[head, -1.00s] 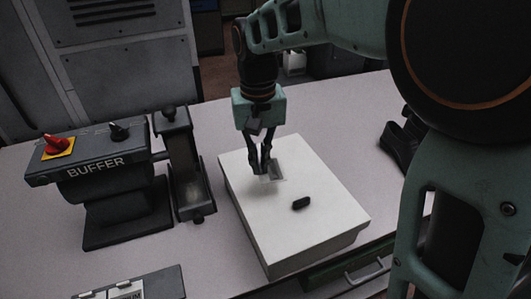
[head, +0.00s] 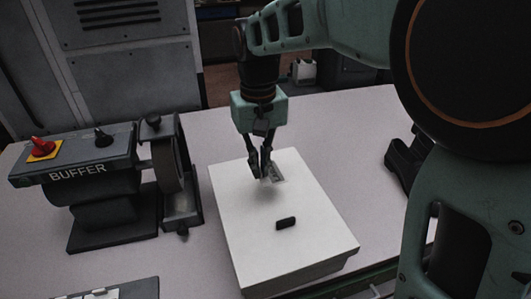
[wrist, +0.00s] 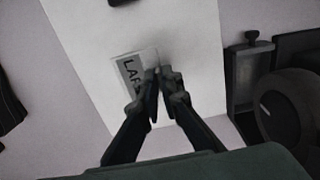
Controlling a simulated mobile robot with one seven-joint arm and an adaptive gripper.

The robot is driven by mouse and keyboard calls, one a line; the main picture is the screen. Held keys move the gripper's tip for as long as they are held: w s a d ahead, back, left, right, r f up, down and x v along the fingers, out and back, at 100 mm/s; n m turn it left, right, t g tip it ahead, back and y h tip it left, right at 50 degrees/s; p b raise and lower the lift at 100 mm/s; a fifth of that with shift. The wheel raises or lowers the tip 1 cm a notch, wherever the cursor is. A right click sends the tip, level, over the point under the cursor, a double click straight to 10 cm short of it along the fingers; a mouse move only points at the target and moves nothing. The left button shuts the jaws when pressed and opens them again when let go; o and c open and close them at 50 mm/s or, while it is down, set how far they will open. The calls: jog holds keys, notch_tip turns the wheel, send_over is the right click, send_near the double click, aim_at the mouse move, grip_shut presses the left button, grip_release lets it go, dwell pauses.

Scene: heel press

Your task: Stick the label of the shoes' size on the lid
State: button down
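The white shoe box lid (head: 240,235) tops a box on the table, and it also fills the middle of the wrist view (wrist: 85,45). My gripper (head: 261,177) points down over the lid's far part. Its fingertips (wrist: 162,72) are close together at the edge of a small grey label (head: 275,174).
A small black object (head: 286,223) lies on the lid, nearer than my gripper. The buffer machine (head: 85,180) stands left of the box. A dark object (head: 407,158) is on the table at right. The lid's near half is otherwise clear.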

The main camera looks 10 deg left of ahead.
aim_at(260, 179)
notch_tip(260, 179, down, 4)
jog(key=b, duration=0.3)
jog(key=shift+f, duration=0.1)
jog(key=shift+f+b, duration=0.65)
jog(key=shift+f, duration=0.2)
jog(key=shift+s+f, duration=0.1)
jog(key=shift+f, duration=0.45)
dwell(1.2)
jog(key=c, duration=2.1)
grip_release()
jog(key=shift+o, duration=0.6)
jog(key=o, duration=0.4)
jog(key=shift+r, duration=0.1)
